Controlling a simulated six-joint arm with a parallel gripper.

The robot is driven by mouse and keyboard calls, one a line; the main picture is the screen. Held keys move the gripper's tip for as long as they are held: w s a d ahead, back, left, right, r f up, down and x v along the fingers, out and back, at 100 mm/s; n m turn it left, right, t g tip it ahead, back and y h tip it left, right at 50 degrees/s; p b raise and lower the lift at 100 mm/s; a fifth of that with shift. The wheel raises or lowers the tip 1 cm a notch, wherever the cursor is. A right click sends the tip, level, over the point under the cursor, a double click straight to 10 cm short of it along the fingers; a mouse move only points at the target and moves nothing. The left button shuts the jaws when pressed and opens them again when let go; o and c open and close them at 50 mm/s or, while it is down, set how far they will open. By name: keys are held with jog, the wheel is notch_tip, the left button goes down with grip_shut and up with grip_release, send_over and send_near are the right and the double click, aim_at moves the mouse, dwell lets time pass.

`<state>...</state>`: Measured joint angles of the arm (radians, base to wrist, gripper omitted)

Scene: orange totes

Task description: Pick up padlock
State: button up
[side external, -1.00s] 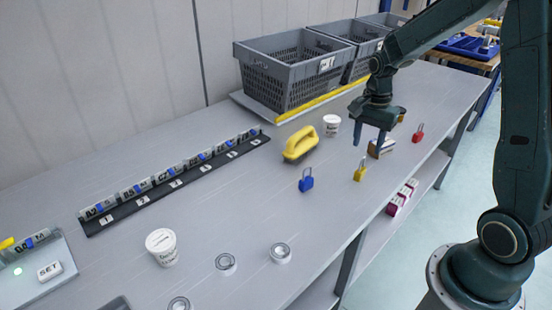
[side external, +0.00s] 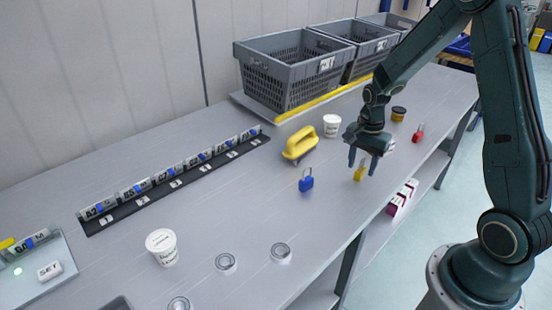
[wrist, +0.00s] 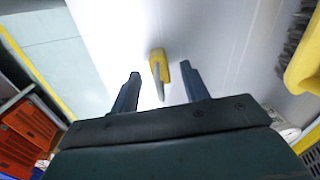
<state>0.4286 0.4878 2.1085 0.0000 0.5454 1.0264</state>
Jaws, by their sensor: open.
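Three padlocks stand on the grey bench in the side view: a blue one (side external: 306,181), a yellow one (side external: 359,175) and a red one (side external: 418,134). My gripper (side external: 362,164) points down over the yellow padlock, fingers apart, its fingertips close to the padlock's height. In the wrist view the yellow padlock (wrist: 157,56), with its grey shackle, shows between the two open fingers (wrist: 160,74), toward their tips. I cannot tell whether either finger touches it. The gripper partly covers the yellow padlock in the side view.
A yellow-handled brush (side external: 300,144) lies left of my gripper, with a white tub (side external: 331,126) behind. A dark jar (side external: 398,113) stands further back. Grey crates (side external: 290,90) line the wall. Several metal rings and another white tub (side external: 162,247) are nearer the camera.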

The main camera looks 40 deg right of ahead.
jog(key=shift+f, duration=1.15)
grip_shut()
jog(key=shift+r, duration=0.15)
notch_tip(320, 180, up, 20)
dwell(0.4)
dwell(0.5)
